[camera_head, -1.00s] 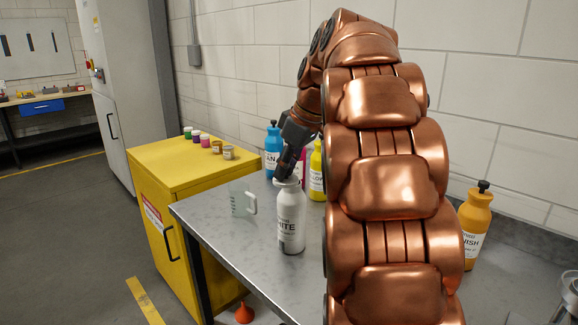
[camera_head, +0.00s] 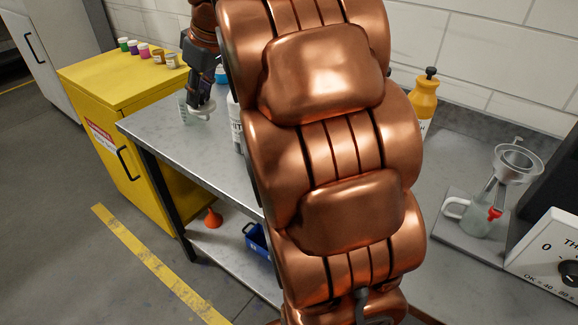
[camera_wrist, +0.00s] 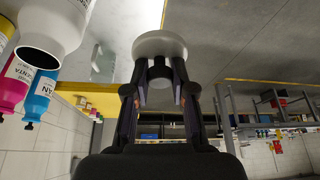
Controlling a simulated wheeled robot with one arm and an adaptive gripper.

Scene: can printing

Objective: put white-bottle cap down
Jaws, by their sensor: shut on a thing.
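My gripper (camera_head: 203,106) is shut on the white-bottle cap (camera_head: 198,115), a pale round piece held above the left part of the metal table. In the wrist view the cap (camera_wrist: 160,42) sits between the fingertips of my gripper (camera_wrist: 158,72). The white bottle (camera_head: 236,124) stands just right of the gripper, mostly hidden by my arm. In the wrist view the white bottle (camera_wrist: 55,22) shows its dark, open mouth at the upper left, apart from the cap.
The metal table (camera_head: 185,145) has bare surface near its left front edge. A clear measuring cup (camera_head: 184,108) is partly hidden by my gripper. A yellow cabinet (camera_head: 95,90) with small paint jars stands left. An orange bottle (camera_head: 425,98) and funnel stand (camera_head: 515,165) are right.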

